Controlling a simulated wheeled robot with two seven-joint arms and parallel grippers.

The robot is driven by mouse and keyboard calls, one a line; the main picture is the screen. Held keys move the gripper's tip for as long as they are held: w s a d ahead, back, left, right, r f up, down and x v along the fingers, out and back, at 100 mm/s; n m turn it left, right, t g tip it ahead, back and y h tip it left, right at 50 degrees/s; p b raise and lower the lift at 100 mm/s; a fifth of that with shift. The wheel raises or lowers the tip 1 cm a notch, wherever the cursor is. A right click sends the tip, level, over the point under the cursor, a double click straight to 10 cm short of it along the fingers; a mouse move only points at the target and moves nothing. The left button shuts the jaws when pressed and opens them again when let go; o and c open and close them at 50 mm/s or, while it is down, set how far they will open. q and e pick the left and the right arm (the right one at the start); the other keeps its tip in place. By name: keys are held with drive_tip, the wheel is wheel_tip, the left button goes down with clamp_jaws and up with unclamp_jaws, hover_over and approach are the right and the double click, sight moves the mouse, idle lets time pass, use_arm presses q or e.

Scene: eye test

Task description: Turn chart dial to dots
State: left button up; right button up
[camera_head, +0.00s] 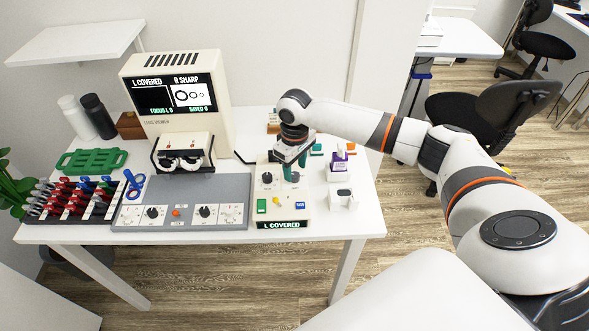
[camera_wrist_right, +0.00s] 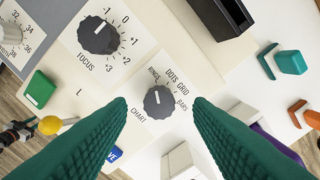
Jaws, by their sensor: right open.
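The chart dial (camera_wrist_right: 158,101) is a dark grey knob on the cream control box (camera_head: 283,213), with RINGS, DOTS, GRID and BARS printed around it. Its white pointer mark seems to face RINGS. My right gripper (camera_wrist_right: 159,103) is open, and its green fingers show on either side of the dial in the wrist view, apart from it. In the head view my right gripper (camera_head: 290,168) points down over the box and largely hides the dial. The viewer screen (camera_head: 178,95) shows ring shapes and "L COVERED", "R SHARP". My left gripper is not in view.
A black focus knob (camera_wrist_right: 98,36) and a green button (camera_wrist_right: 40,89) sit close to the chart dial. A dark open-topped holder (camera_wrist_right: 222,14) stands beside the box. A grey panel with dials (camera_head: 181,203) and lens racks (camera_head: 72,201) lie to the left.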

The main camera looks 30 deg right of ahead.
drive_tip(key=shift+f, duration=1.1)
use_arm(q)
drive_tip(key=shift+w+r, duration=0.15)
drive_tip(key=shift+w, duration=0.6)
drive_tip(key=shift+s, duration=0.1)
use_arm(e)
drive_tip(key=c, duration=1)
drive_tip(key=shift+r+p, duration=0.25)
drive_tip(key=shift+p, duration=0.35)
drive_tip(key=m+p, duration=0.6)
drive_tip(key=p, duration=0.3)
drive_tip(key=shift+a, duration=0.1)
use_arm(q)
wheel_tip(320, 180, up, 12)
drive_tip(key=p, duration=0.2)
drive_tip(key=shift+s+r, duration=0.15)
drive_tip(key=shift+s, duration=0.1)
use_arm(e)
drive_tip(key=shift+f+m, duration=0.1)
drive_tip(key=shift+m, duration=1.1)
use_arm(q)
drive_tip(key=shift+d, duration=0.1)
